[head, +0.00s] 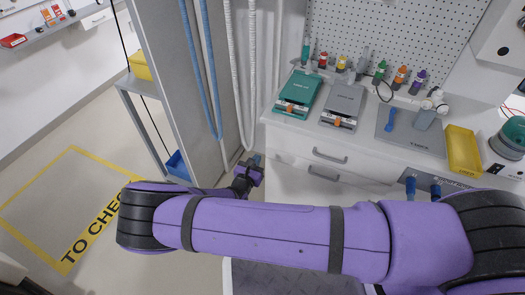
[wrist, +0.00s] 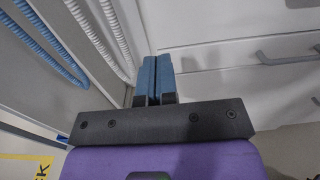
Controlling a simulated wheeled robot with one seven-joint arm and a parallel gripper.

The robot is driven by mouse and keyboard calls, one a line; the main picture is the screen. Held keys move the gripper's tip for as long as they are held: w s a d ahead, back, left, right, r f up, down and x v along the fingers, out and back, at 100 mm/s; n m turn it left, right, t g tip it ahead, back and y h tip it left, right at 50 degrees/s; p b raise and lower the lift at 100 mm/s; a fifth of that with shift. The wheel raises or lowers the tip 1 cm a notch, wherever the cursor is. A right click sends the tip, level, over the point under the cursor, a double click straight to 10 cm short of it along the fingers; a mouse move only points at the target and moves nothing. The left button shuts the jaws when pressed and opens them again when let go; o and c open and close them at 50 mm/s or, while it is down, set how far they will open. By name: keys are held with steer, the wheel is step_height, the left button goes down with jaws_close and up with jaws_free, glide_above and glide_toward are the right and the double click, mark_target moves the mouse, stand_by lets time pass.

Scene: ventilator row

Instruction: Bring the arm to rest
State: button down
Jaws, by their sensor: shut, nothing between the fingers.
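My purple arm stretches across the lower part of the head view, from the right edge to the left, and bends back at the elbow. My gripper (head: 254,162) is small in the head view, beside the front of the counter and below its top. In the wrist view, my gripper (wrist: 155,70) shows two blue fingers pressed together with nothing between them. They point toward the gap between the grey panel (wrist: 75,25) and the white drawer fronts (wrist: 230,75).
The white counter (head: 290,125) holds green (head: 297,92) and grey (head: 343,101) devices, several bottles and a yellow tray (head: 462,150). Blue and white hoses (head: 205,60) hang on the grey panel at the left. A drawer handle (head: 328,156) juts out near my gripper. Floor at left is clear.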

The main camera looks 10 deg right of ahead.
steer(key=shift+v, duration=1.5)
steer(key=s+d+r+m+g+y, duration=0.1)
steer(key=d+r+m+g, duration=0.5)
steer(key=r, duration=0.7)
steer(key=s+d+r+m+g, duration=0.1)
steer(key=d+r+m+g, duration=0.3)
steer(key=d+r+m, duration=0.55)
steer(key=s+d+r+m+g+y, duration=0.15)
steer(key=r+m+g, duration=0.4)
steer(key=r, duration=0.95)
steer(key=s+d+r+m+t+y, duration=0.1)
steer(key=s+d+r+m+y, duration=0.15)
steer(key=s+r, duration=0.3)
steer(key=s+d+r+m+y, duration=0.1)
steer(key=s+d+r+m, duration=0.1)
steer(key=s+d+r, duration=0.3)
steer(key=s+r+m+t+y, duration=0.1)
steer(key=s+r+m+t, duration=0.1)
steer(key=s+r, duration=0.2)
steer(key=s+d+r+m+t+y, duration=0.1)
steer(key=s+r, duration=0.3)
steer(key=s, duration=0.5)
steer(key=shift+d+r+m+t+y, duration=0.3)
steer(key=shift+m+t+y, duration=0.25)
steer(key=shift+m, duration=0.2)
